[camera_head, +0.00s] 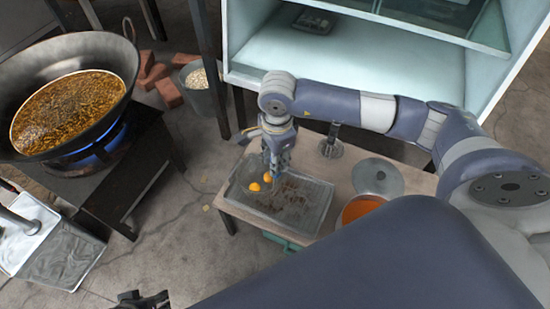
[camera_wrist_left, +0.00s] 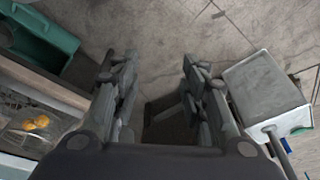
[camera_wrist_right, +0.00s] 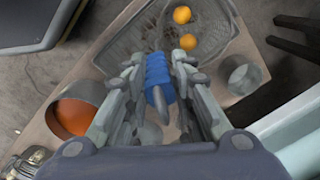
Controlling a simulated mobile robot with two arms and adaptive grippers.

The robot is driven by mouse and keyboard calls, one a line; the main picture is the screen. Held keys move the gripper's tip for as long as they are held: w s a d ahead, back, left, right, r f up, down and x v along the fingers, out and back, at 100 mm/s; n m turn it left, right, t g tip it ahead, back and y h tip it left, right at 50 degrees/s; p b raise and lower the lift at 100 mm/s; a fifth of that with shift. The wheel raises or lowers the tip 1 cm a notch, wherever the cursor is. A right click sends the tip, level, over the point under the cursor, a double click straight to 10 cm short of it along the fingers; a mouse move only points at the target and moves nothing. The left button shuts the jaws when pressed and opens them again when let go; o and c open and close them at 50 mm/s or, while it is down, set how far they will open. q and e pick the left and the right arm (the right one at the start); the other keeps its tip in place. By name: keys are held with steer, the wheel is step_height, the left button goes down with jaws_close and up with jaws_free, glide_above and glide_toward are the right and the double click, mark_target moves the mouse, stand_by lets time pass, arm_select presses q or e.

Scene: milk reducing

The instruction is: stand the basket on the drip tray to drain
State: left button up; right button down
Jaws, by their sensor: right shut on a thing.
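The drip tray (camera_head: 308,213) is a shallow grey tray with brown stains on the low table. My right gripper (camera_head: 275,168) is over its far left part. In the right wrist view this gripper (camera_wrist_right: 158,70) is shut on a blue grip (camera_wrist_right: 156,66), apparently the basket's handle. The basket's thin, see-through wire (camera_wrist_right: 213,35) shows faintly around two orange balls (camera_head: 254,186). I cannot tell whether the basket touches the tray. My left gripper (camera_head: 140,298) is at the bottom edge; in its wrist view (camera_wrist_left: 158,80) it is open and empty.
A wok of hot oil (camera_head: 68,105) stands over a lit burner at the left. A pot of orange liquid (camera_head: 360,208) and a round lid (camera_head: 377,178) are right of the tray. The floor between is clear.

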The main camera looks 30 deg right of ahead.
arm_select(q)
steer(key=shift+r, duration=0.25)
arm_select(e)
steer(key=c, duration=1.2)
jaws_free()
steer(key=shift+c, duration=0.2)
arm_select(q)
steer(key=shift+s+r, duration=0.1)
arm_select(e)
steer(key=r, duration=1.2)
steer(key=shift+s, duration=0.3)
